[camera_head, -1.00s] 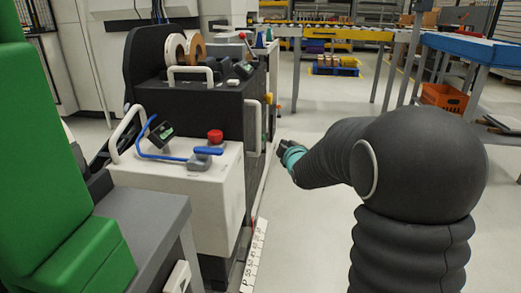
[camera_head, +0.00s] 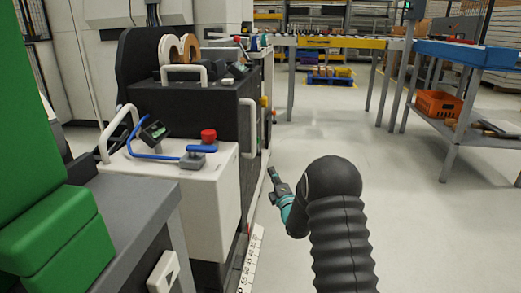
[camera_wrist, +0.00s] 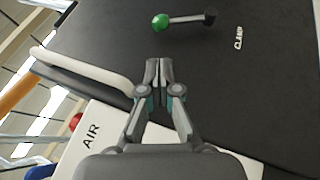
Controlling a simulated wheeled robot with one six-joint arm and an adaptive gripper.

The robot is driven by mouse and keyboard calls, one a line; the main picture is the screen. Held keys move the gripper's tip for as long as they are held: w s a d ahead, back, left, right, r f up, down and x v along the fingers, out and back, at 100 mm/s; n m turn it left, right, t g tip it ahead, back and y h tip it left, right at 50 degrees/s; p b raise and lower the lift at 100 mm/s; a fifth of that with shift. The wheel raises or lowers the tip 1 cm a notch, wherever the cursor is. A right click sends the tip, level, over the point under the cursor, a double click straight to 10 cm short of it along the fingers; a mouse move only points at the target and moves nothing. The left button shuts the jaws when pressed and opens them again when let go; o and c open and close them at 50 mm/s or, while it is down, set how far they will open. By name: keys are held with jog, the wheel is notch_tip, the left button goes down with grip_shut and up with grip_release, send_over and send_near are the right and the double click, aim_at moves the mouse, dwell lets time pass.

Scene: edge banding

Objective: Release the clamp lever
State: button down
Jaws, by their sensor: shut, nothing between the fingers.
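The clamp lever (camera_wrist: 185,19) is in the wrist view, near the top. It has a green ball knob at its left end and a dark pivot at its right end, and lies nearly level across a black panel (camera_wrist: 250,100). A white "CLAMP" label (camera_wrist: 239,38) is beside the pivot. My gripper (camera_wrist: 158,66) is shut and empty, and its tips appear below the lever in the picture, apart from it. In the head view my gripper (camera_head: 272,174) is to the right of the machine's side. I cannot make out the lever there.
A white box with a red button (camera_head: 208,136) and a blue handle (camera_head: 150,152) stands at the machine's front. A white grab bar (camera_wrist: 80,70) and an "AIR" label (camera_wrist: 91,135) are left of my gripper in the wrist view. Open floor (camera_head: 420,225) is to the right.

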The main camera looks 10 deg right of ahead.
aim_at(258, 143)
jog(key=x, duration=1.4)
jog(key=shift+a+r, duration=0.1)
jog(key=shift+a, duration=0.05)
